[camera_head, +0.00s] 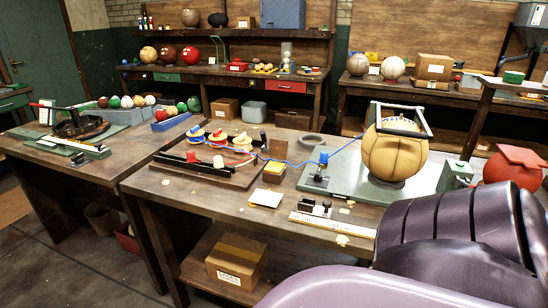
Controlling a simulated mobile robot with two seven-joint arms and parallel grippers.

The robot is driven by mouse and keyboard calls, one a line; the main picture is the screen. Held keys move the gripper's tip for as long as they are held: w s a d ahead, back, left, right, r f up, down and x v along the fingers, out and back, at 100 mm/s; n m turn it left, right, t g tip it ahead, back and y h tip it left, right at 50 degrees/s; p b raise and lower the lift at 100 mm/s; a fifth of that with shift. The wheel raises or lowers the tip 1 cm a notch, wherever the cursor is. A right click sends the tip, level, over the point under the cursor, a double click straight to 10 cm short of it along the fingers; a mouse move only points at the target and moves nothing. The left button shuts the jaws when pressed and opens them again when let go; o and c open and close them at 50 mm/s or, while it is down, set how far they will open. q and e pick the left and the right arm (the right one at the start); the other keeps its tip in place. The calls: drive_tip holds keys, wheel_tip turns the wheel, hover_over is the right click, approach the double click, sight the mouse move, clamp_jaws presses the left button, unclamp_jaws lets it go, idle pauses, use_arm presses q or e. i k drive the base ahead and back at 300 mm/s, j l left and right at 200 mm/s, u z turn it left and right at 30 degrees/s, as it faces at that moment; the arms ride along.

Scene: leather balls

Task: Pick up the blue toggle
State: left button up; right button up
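A small upright blue piece (323,158), which looks like the blue toggle, stands over a small dark metal base (317,179) on the grey-green plate of the middle table. A thin blue cord (300,164) runs past it, from the wooden tray toward a tan leather ball (394,152). I cannot tell whether the cord touches the blue piece. Neither gripper is in view. Large purple-grey rounded parts, likely my own arm, fill the lower right and cover the table's front right.
A wooden tray (205,176) with spools and a dark rail lies left of the blue piece. A white ruler (332,224) and small dark blocks (315,206) lie in front. A dark frame (401,117) surrounds the ball's top. A red ball-like object (512,168) stands at right.

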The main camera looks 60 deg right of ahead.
sight(323, 159)
drive_tip(key=z, duration=1.7)
